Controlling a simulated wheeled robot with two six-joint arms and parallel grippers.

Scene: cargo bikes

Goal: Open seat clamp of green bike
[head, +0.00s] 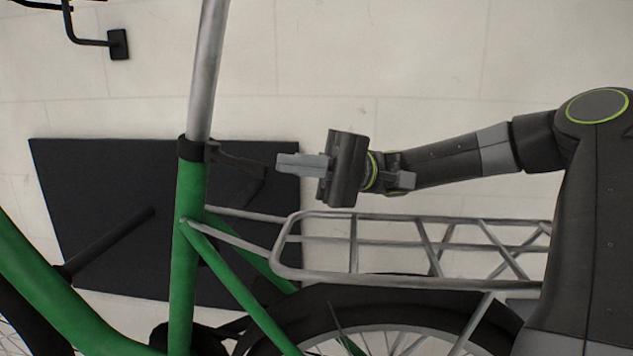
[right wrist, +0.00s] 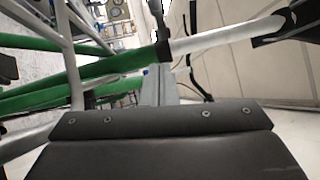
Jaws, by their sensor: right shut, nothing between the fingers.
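The green bike (head: 187,250) stands at the left of the head view, with a silver seat post (head: 207,75) rising from its seat tube. The black seat clamp (head: 192,150) sits around the top of that tube. Its black lever (head: 238,161) sticks out to the right, towards my gripper. My right gripper (head: 281,162) is shut and empty, its grey fingertips just right of the lever's end; I cannot tell whether they touch. In the right wrist view the shut fingers (right wrist: 157,72) point towards the clamp (right wrist: 163,50) and seat post (right wrist: 220,38). My left gripper is out of view.
A silver rear rack (head: 352,278) and the rear wheel (head: 390,300) lie below my right arm. A dark mat (head: 90,190) lies on the pale floor behind the bike. A black saddle (right wrist: 285,25) shows at the upper right of the wrist view.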

